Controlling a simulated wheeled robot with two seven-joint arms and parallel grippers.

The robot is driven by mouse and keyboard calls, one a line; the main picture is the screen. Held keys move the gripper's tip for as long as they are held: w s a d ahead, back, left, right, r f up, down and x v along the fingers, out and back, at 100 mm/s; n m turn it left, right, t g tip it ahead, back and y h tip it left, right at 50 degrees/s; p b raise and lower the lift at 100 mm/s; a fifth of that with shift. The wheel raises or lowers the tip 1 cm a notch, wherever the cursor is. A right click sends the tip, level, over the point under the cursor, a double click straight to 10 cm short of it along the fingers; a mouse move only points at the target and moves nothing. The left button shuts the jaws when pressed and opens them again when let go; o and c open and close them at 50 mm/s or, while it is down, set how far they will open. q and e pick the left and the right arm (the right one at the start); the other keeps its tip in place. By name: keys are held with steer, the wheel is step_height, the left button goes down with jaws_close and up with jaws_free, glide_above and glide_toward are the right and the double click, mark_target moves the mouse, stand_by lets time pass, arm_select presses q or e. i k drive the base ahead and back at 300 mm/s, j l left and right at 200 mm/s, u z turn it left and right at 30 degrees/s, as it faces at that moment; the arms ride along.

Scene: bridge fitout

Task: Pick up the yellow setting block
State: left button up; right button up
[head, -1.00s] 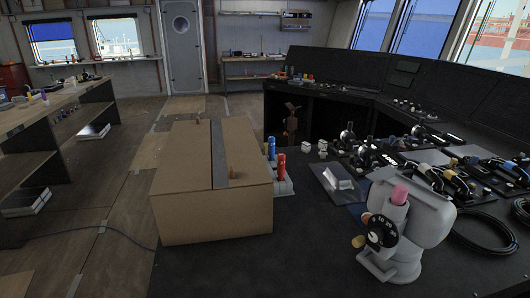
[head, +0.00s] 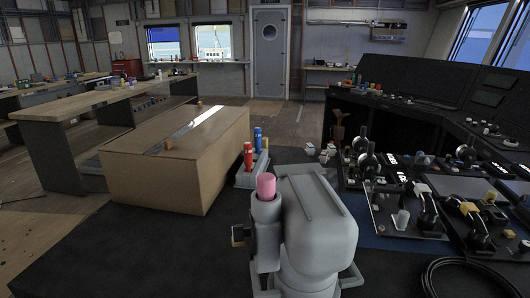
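I cannot clearly make out the yellow setting block. A small yellowish piece (head: 101,87) lies on the near left bench (head: 85,100), too small to identify. Yellow pieces also show among the levers on the right console: one (head: 468,208) and another (head: 489,196). I cannot tell whether any of them is the setting block. Neither of my grippers is in view.
A grey device (head: 318,225) with a pink-topped cylinder (head: 266,186) stands close in front on a dark surface. A large cardboard box (head: 150,180) is left of it, beside red and blue cylinders (head: 249,156). A black cable coil (head: 470,277) lies right. Floor shows beyond.

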mark_target(264, 141)
steer(key=l+u, duration=0.1)
steer(key=l, duration=0.3)
steer(key=j+u, duration=0.2)
steer(key=u, duration=0.15)
steer(key=j+u, duration=0.5)
steer(key=u, duration=0.2)
steer(key=i+j+u, duration=0.4)
steer(key=j, duration=0.15)
steer(key=i+j+u, duration=0.8)
steer(key=i, duration=0.15)
steer(key=i+z, duration=0.25)
steer(key=i, duration=0.4)
steer(key=i+j+z, duration=0.3)
steer(key=i, duration=0.3)
steer(key=i+l+z, duration=0.15)
steer(key=z, duration=0.25)
steer(key=i+z, duration=0.75)
steer(key=i+j+z, duration=0.1)
steer(key=z, duration=0.3)
steer(key=i+l+z, duration=0.1)
steer(key=i+z, duration=0.2)
steer(key=i, duration=0.4)
steer(key=i+z, duration=0.3)
steer(key=i, duration=2.25)
steer(key=i+z, duration=0.4)
steer(key=i, duration=0.25)
steer(key=i+j+z, duration=0.25)
steer(key=i+z, duration=0.15)
steer(key=i, duration=0.25)
